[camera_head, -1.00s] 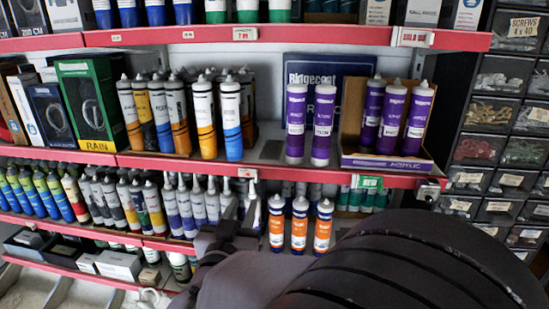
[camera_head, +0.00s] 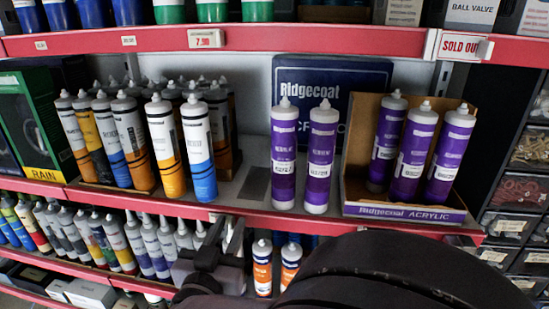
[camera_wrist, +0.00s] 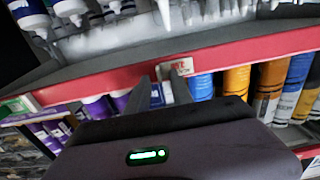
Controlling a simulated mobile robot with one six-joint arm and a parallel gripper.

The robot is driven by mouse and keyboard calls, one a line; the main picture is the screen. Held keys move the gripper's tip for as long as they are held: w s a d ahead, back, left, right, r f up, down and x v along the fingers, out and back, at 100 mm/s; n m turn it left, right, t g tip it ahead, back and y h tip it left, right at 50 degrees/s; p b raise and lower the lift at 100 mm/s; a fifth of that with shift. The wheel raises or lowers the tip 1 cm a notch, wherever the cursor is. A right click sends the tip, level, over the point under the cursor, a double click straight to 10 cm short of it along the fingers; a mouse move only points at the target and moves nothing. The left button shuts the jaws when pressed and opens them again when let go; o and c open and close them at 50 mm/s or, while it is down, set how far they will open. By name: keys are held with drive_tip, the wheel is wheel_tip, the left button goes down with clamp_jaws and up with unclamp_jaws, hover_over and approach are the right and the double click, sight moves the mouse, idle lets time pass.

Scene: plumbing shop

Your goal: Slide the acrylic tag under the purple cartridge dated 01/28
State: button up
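Two purple cartridges stand on the shelf, one on the left (camera_head: 284,150) and one on the right (camera_head: 320,165). More purple cartridges (camera_head: 413,160) stand in an open box marked ACRYLIC (camera_head: 405,212). All carry small white labels whose dates I cannot read. A white tag with red marks (camera_wrist: 181,67) is on the red shelf edge in the wrist view. A green-and-white tag (camera_wrist: 17,106) is at its left. I cannot tell which is the acrylic tag. My gripper (camera_wrist: 160,85) appears open, its fingertips near the red-marked tag; it also shows in the head view (camera_head: 220,240).
Blue and orange cartridges (camera_head: 165,145) stand left of the purple ones, with a dark flat patch (camera_head: 253,185) of free shelf between. A dark Ridgecoat box (camera_head: 330,75) stands behind. Orange-labelled cartridges (camera_head: 262,265) stand on the shelf below. Parts bins (camera_head: 510,225) are at the right.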

drive_tip(key=shift+s, duration=0.1)
drive_tip(key=shift+c, duration=1.1)
clamp_jaws()
drive_tip(key=shift+r, duration=0.1)
